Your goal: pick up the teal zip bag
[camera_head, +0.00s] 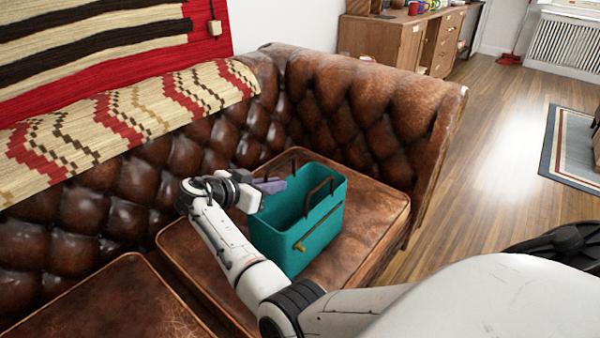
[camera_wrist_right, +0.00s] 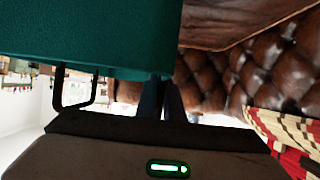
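The teal zip bag (camera_head: 318,238) stands upright and open-topped on the brown leather seat, with two dark handles and a gold zip pull on its side. It also fills the upper left of the right wrist view (camera_wrist_right: 80,35), where a dark handle (camera_wrist_right: 75,104) shows below it. My right gripper (camera_head: 272,186) is at the bag's left rim, beside the far handle. In the right wrist view its dark fingers (camera_wrist_right: 162,98) look close together, with the tips at the bag's edge. I cannot tell whether a handle or the rim is between them. My left gripper is not in view.
The tufted leather sofa back (camera_head: 155,165) rises behind and left of the bag, and the sofa arm (camera_head: 370,105) behind it. A patterned throw (camera_head: 120,120) hangs over the back. A wooden cabinet (camera_head: 385,40) stands beyond. Wooden floor (camera_head: 490,180) is open to the right.

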